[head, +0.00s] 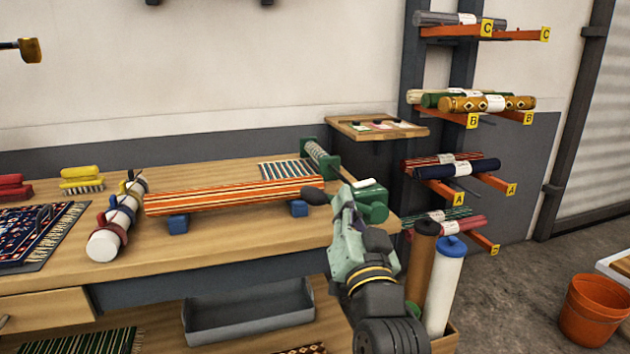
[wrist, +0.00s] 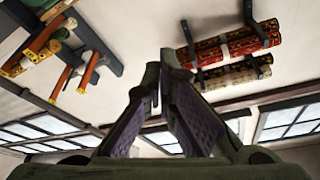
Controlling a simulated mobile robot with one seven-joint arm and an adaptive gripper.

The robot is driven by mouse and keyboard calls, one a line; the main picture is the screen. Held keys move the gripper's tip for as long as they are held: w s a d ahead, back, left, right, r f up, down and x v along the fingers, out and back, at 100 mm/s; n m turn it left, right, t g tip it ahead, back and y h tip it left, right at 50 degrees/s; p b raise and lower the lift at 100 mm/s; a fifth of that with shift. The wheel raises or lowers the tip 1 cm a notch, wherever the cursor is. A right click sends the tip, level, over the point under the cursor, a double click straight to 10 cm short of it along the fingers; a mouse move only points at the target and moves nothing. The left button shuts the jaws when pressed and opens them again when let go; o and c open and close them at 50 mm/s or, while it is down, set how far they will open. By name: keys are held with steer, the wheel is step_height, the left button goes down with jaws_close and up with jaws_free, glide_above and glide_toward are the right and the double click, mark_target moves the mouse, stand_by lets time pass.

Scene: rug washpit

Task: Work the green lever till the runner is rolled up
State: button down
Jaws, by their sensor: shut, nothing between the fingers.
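A green-framed roller (head: 320,160) stands at the right end of the bench, with a green housing (head: 374,208) at its near side. A teal-and-white striped runner (head: 285,170) lies flat on the bench, its right end at the roller. A dark rounded knob (head: 314,196) shows left of my gripper; I cannot tell whether it belongs to the lever. No green lever is clearly seen. My gripper (head: 344,192) points upward in front of the roller, hiding part of it. In the wrist view its fingers (wrist: 168,72) are together and hold nothing.
An orange striped roll (head: 235,196) rests on blue blocks (head: 178,224) left of my gripper. A strapped white roll (head: 112,225) and brushes (head: 80,177) lie farther left. Upright rolls (head: 446,285) stand right of my arm, below the wall rack (head: 470,120).

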steer(key=shift+w, duration=0.1)
steer(key=w+a+p, duration=0.3)
steer(key=w, duration=0.5)
steer(key=shift+w+a+f, duration=0.15)
steer(key=shift+w+f, duration=0.15)
steer(key=shift+w, duration=0.05)
steer(key=shift+f, duration=0.15)
